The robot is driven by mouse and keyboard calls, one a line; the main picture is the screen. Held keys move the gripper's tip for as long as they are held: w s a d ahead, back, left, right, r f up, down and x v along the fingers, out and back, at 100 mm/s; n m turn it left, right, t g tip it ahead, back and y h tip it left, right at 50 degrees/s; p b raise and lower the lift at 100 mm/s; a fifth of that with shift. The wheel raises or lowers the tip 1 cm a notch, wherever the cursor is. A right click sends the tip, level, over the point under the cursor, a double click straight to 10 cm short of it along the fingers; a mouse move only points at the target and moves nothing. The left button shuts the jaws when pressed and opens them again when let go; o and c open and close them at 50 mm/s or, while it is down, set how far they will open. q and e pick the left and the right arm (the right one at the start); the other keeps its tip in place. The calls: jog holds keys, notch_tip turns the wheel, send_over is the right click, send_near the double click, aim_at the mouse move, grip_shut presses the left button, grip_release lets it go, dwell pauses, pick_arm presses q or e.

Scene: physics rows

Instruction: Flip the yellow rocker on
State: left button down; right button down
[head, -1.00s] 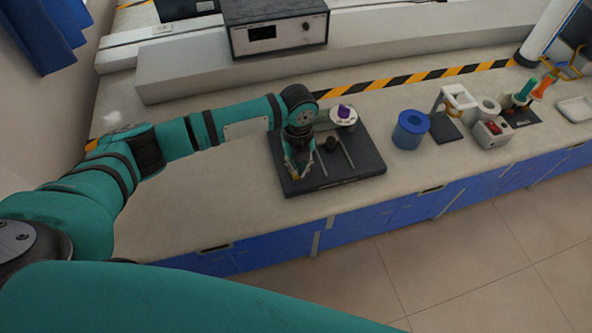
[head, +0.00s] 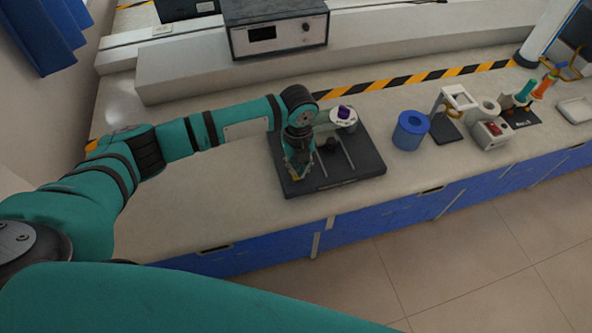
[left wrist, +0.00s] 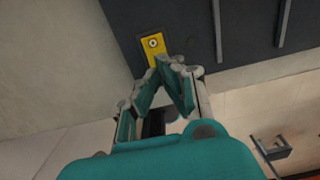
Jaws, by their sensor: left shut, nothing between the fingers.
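The yellow rocker (left wrist: 153,43) shows in the left wrist view on a dark board (left wrist: 180,22), close to the board's edge. It has a pale round mark on its face. My left gripper (left wrist: 172,62) is shut and empty, its fingertips just at the near end of the rocker. I cannot tell whether they touch it. In the head view my left gripper (head: 297,172) is over the left front part of the board (head: 340,176) and hides most of the rocker. Which way the rocker is tipped cannot be made out. My right gripper does not show.
A white dial with a purple knob (head: 344,113) and a dark knob (head: 331,144) stand on the board. A blue cylinder (head: 410,130), a stand (head: 447,128) and a grey device with a red switch (head: 491,132) are to the right. The counter left of the board is clear.

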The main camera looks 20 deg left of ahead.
pick_arm(q)
jog(key=shift+f+b, duration=0.35)
jog(key=shift+f, duration=0.3)
dwell(0.4)
jog(key=shift+s+f+b, duration=0.1)
jog(key=shift+f+b, duration=0.25)
jog(key=shift+f, duration=0.3)
dwell(0.3)
jog(key=shift+r+p, duration=0.75)
jog(key=shift+p, duration=0.15)
notch_tip(320, 180, up, 6)
jog(key=p, duration=0.5)
jog(key=shift+f, duration=0.2)
